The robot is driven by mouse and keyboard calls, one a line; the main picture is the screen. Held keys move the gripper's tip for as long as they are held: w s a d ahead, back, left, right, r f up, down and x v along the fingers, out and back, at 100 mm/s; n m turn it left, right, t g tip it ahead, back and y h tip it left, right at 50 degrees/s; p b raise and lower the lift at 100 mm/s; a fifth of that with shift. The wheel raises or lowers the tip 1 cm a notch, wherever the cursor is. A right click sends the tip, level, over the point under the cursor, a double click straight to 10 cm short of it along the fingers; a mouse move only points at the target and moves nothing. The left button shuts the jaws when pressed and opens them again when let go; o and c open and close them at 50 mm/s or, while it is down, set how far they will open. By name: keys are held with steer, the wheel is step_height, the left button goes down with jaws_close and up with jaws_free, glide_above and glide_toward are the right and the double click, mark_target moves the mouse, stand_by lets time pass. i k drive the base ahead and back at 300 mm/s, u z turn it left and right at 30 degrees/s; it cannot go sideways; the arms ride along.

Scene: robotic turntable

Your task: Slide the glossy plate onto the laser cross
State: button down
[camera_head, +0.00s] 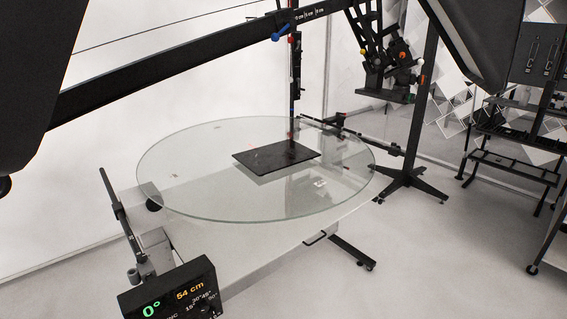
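The glossy plate (272,161) is a thin black rectangle. It lies flat on the round clear glass turntable (185,190), a little right of the middle as pictured. A dark vertical post stands or hangs just behind the plate and reflects in its surface. No clear cross is visible on the glass. I cannot make out my gripper in this view.
A long dark boom (180,68) crosses above the turntable. A mount with coloured knobs (385,65) hangs at the back right, near a black stand (412,180). A control box (175,292) reading 0° and 54 cm is at front left. Shelving (520,130) stands at right. Front right floor is clear.

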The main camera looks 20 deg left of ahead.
mark_target(262, 161)
steer(key=z, duration=0.05)
steer(key=i, duration=2.8)
steer(key=u, duration=2.6)
